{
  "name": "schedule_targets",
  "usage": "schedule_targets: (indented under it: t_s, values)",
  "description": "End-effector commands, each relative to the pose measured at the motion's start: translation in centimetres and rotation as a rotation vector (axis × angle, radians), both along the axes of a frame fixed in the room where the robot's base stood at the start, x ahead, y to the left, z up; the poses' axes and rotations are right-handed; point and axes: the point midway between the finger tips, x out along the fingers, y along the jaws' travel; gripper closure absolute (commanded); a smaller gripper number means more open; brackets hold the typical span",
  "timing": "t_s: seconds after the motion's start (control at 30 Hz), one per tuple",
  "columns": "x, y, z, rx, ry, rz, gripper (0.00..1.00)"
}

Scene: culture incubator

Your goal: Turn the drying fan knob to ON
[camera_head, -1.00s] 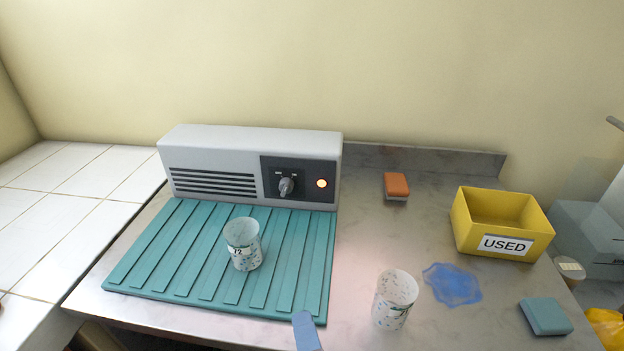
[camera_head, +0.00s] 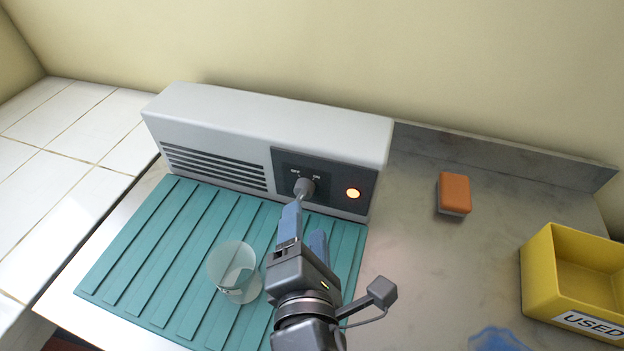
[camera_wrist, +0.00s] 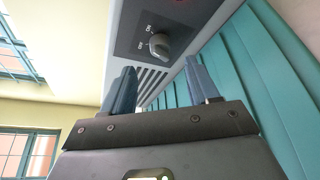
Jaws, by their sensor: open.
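The drying fan (camera_head: 225,135) is a long white box with dark vent slots, standing at the back of the teal ribbed mat. The knob also shows in the wrist view (camera_wrist: 159,45), ahead of the fingers. My gripper (camera_head: 305,222) is open, with two blue fingers just in front of and below the panel. In the wrist view the fingers (camera_wrist: 160,88) are apart with nothing between them. The knob's exact pointing is hard to tell.
A clear cup (camera_head: 233,270) stands on the teal mat (camera_head: 130,250) left of my gripper. An orange sponge (camera_head: 454,193) lies right of the fan, and a yellow USED bin (camera_head: 540,275) stands at far right. Bare counter lies between them.

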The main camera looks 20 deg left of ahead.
Motion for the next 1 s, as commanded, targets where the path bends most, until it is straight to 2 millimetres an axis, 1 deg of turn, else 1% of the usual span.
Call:
schedule_targets:
  t_s: [0.3, 0.5, 0.63, 0.87, 1.0]
  values:
    - [4.2, 1.7, -0.8, 0.001, 0.0, -0.001, 0.4]
    - [6.2, 2.5, -1.4, 0.002, 0.001, 0.0, 0.4]
    - [6.6, 2.7, -1.6, 0.001, 0.002, 0.0, 0.4]
    - [6.7, 2.7, -1.6, 0.003, 0.001, -0.001, 0.4]
    - [6.7, 2.7, -1.6, 0.002, 0.001, 0.0, 0.53]
